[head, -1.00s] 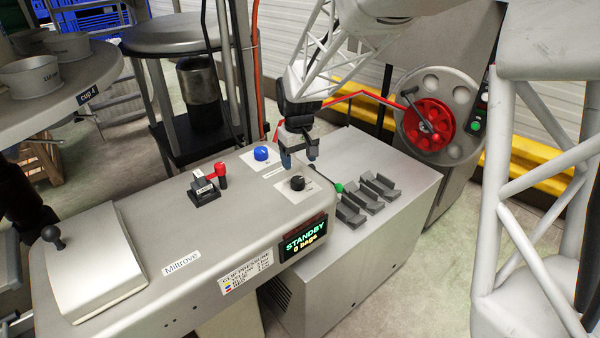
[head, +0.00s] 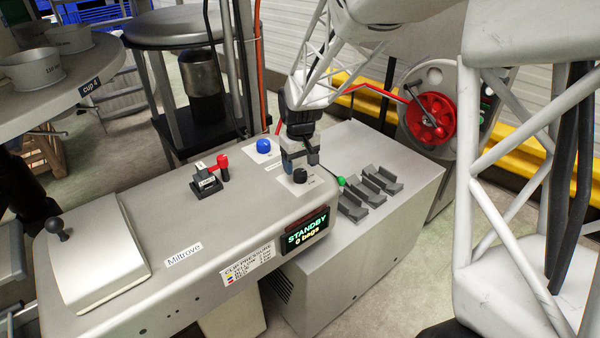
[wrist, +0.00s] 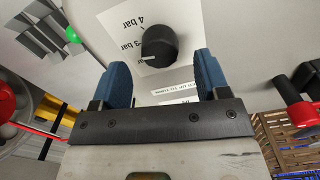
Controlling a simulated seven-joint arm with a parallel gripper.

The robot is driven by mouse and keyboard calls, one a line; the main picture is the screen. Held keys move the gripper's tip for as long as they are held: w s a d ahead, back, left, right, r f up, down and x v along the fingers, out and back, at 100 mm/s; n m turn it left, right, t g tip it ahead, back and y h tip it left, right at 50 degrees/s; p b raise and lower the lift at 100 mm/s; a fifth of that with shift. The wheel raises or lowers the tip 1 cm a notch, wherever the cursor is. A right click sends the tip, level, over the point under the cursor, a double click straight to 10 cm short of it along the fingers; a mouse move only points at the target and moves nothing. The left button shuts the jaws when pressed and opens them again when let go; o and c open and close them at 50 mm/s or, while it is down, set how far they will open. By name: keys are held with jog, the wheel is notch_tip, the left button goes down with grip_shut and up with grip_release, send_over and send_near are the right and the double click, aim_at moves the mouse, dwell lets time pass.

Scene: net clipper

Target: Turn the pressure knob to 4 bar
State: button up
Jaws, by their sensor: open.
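The black pressure knob (head: 300,175) stands on a white label plate on the machine top. In the wrist view the knob (wrist: 160,46) lies just beyond and between my fingertips, with "4 bar" and "3 bar" printed to its left. A small pale mark on the knob's edge faces near "3 bar". My gripper (head: 300,162) is above and just behind the knob in the head view. In the wrist view its two blue fingers (wrist: 162,72) are apart with nothing between them. I cannot tell whether they touch the knob; a gap seems to remain.
A blue knob (head: 264,146) stands behind left of the black one, and a red-handled lever switch (head: 206,178) further left. A green button (head: 341,181) and grey trays (head: 367,192) are to the right. The display (head: 305,232) reads STANDBY, 0 bags.

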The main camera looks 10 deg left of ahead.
aim_at(300, 172)
jog(key=shift+f, duration=1.8)
jog(key=shift+c, duration=0.5)
jog(key=c, duration=0.8)
jog(key=shift+c, duration=0.2)
jog(key=shift+m, duration=0.4)
jog(key=m, duration=0.9)
